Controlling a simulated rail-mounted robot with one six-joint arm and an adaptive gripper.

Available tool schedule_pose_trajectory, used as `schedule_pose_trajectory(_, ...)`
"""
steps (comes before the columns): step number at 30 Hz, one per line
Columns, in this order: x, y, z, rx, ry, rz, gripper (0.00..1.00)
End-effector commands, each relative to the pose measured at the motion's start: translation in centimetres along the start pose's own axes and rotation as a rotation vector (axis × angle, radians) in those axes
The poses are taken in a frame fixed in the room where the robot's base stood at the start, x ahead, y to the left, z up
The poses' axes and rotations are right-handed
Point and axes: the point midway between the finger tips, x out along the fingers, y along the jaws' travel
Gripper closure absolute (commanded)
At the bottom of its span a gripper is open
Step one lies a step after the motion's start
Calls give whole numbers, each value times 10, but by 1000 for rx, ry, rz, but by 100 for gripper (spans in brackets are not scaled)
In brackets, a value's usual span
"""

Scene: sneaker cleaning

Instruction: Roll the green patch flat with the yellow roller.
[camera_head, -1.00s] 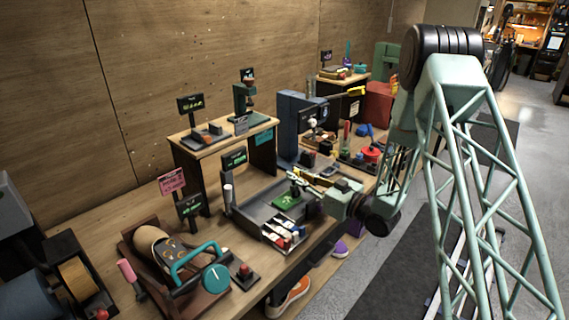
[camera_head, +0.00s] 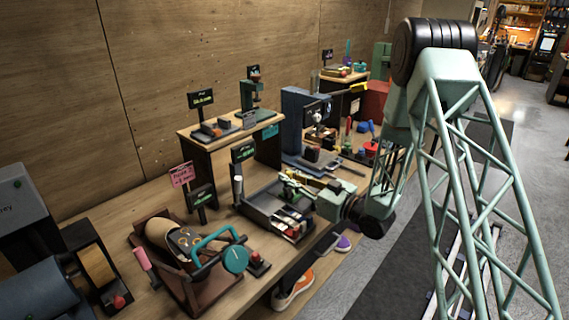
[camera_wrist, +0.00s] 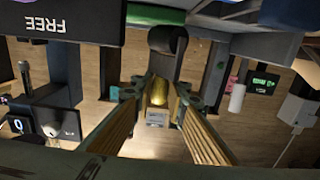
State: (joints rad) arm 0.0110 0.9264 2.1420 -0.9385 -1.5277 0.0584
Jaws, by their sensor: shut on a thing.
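My gripper (camera_head: 287,178) is above the grey tray (camera_head: 252,212) on the bench. In the wrist view, its two fingers (camera_wrist: 158,100) are closed around a yellow part (camera_wrist: 158,91). A dark rounded piece (camera_wrist: 168,42) extends beyond this part, and I take the two together to be the yellow roller. A green strip (camera_wrist: 155,14), likely the green patch, shows at the top of the wrist view, apart from the fingers. In the head view the patch is hard to make out behind the gripper. Whether the roller touches it cannot be told.
Several small items (camera_head: 292,225) lie in the tray's front compartment. A sneaker stand with a teal clamp (camera_head: 236,259) is at the left. A raised wooden shelf (camera_head: 205,140) stands behind the tray, and a blue machine (camera_head: 296,120) stands to its right. Sign boards (camera_head: 243,151) surround the tray.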

Motion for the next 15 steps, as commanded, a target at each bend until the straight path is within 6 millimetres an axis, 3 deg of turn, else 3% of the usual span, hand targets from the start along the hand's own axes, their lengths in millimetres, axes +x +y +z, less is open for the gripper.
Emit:
schedule_pose_trajectory(2,0,-1,-3,1,-1,0,100)
schedule_pose_trajectory(4,0,-1,-21,-2,3,-1,100)
schedule_pose_trajectory(15,0,-1,-52,0,0,-1,100)
